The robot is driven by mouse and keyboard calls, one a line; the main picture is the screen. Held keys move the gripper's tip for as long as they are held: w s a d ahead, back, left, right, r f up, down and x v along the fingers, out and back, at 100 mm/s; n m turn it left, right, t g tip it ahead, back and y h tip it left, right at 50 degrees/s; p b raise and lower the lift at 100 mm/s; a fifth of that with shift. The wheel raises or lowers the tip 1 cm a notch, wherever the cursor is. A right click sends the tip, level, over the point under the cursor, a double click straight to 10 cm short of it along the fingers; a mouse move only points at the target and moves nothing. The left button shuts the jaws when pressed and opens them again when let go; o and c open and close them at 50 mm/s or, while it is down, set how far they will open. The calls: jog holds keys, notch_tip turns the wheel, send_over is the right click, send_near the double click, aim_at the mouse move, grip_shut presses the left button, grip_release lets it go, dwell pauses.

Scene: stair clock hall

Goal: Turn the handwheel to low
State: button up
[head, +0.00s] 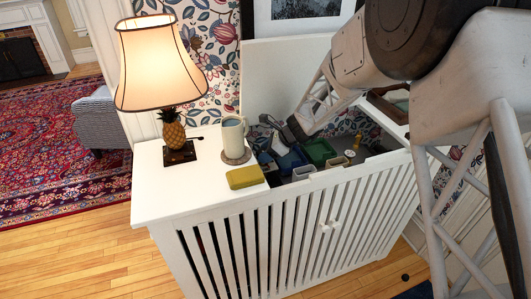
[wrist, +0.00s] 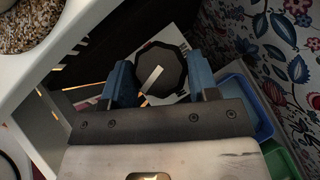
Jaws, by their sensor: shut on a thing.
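The handwheel (wrist: 172,62) is a dark, many-sided knob in the wrist view, with a pale pointer stripe slanting from near its middle to its lower left. A white plate with dark marks shows partly behind it; I cannot read its labels. My gripper (wrist: 160,76) has its two blue fingers on the left and right sides of the handwheel and is shut on it. In the head view my arm reaches down into the open top of the white slatted cabinet (head: 300,222). The handwheel cannot be made out there.
Blue (head: 291,160) and green (head: 319,151) bins stand inside the cabinet, close beside my gripper. The cabinet top holds a lit lamp (head: 160,65), a mug (head: 233,135) on a coaster and a yellow-green block (head: 245,177). Flowered wallpaper (wrist: 285,40) bounds the right side in the wrist view.

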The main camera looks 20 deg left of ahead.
jog(key=n+g, duration=0.1)
jog(key=n+g+h, duration=0.1)
jog(key=n, duration=0.1)
jog(key=n+g, duration=0.1)
jog(key=shift+w+a+n+h, duration=0.1)
jog(key=shift+w+n+h, duration=0.2)
jog(key=shift+h, duration=0.1)
jog(key=shift+a+n+g+h, duration=0.1)
jog(key=shift+n+g+h, duration=1)
jog(key=shift+n, duration=0.8)
jog(key=o, duration=0.9)
